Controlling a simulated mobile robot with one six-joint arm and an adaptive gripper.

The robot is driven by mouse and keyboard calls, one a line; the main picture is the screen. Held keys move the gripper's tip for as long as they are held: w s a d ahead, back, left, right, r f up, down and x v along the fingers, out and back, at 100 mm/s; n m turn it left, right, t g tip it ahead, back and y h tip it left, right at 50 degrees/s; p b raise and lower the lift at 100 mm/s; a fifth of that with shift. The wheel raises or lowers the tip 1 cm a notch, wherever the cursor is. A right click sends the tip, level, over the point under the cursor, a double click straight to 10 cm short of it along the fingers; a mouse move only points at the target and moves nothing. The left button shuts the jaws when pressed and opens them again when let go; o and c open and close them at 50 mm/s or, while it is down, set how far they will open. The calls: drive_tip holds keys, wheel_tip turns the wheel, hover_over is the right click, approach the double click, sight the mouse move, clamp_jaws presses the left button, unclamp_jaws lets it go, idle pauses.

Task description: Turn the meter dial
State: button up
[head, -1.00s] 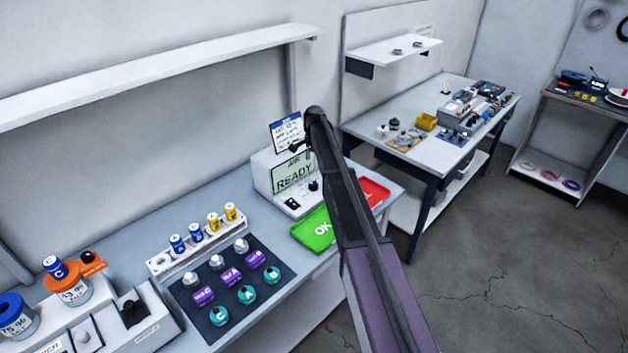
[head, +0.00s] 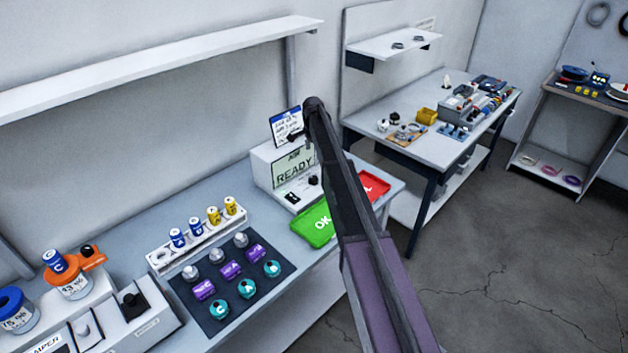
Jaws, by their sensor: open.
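The meter (head: 263,172) is a white box at the back of the near bench, with a pale screen reading READY. Its dark dial (head: 313,180) is on the front at the lower right, below the screen. A smaller dark control (head: 293,198) sits at the lower left of the front. My gripper (head: 296,138) is small and dark in this view, in front of the blue and white card above the meter's top edge. It is open and apart from the dial. My arm covers the area just right of the meter.
A shelf (head: 150,72) runs above.

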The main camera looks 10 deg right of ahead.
sight(313, 178)
drive_tip(key=shift+f+b, duration=6.1)
drive_tip(key=shift+f, duration=0.25)
drive_tip(key=c, duration=1.1)
